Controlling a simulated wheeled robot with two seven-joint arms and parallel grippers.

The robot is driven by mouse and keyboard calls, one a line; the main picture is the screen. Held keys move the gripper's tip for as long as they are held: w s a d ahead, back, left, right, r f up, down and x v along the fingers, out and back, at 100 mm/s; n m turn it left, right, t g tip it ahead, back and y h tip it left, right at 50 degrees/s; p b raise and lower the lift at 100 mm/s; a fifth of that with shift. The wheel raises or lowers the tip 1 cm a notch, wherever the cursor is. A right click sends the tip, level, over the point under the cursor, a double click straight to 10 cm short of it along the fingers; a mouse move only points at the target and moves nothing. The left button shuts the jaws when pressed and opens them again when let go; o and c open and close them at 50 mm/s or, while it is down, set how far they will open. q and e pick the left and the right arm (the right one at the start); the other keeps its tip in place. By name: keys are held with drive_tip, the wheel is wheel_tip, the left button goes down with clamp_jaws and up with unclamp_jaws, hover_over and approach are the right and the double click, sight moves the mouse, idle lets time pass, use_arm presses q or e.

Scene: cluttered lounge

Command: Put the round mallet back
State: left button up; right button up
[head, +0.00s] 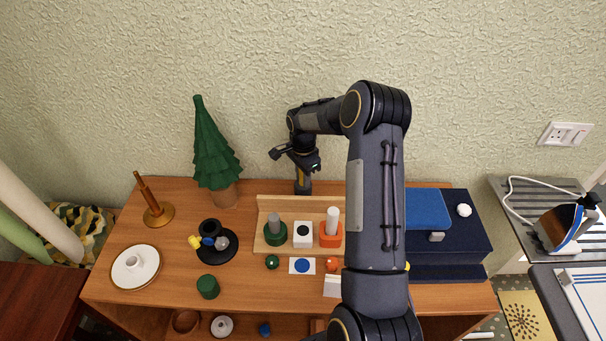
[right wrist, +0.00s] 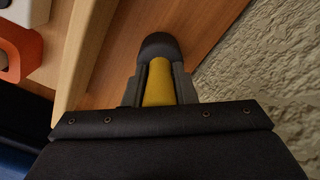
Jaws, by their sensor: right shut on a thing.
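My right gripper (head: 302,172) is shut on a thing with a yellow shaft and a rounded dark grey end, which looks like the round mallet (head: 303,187). In the right wrist view the yellow shaft (right wrist: 159,82) sits between the fingers, with the dark end (right wrist: 158,47) beyond them. In the head view it hangs upright behind the wooden rack (head: 262,206), near the wall. I cannot tell whether its end touches the table. My left gripper is not in view.
The rack holds a green round piece (head: 275,236), a white block (head: 303,241) and an orange piece (head: 330,238). A toy tree (head: 213,150) stands to the left. A blue box (head: 455,240) is at right. My right arm hides the table between rack and box.

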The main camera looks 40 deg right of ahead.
drive_tip(key=shift+r, duration=0.1)
drive_tip(key=o, duration=1)
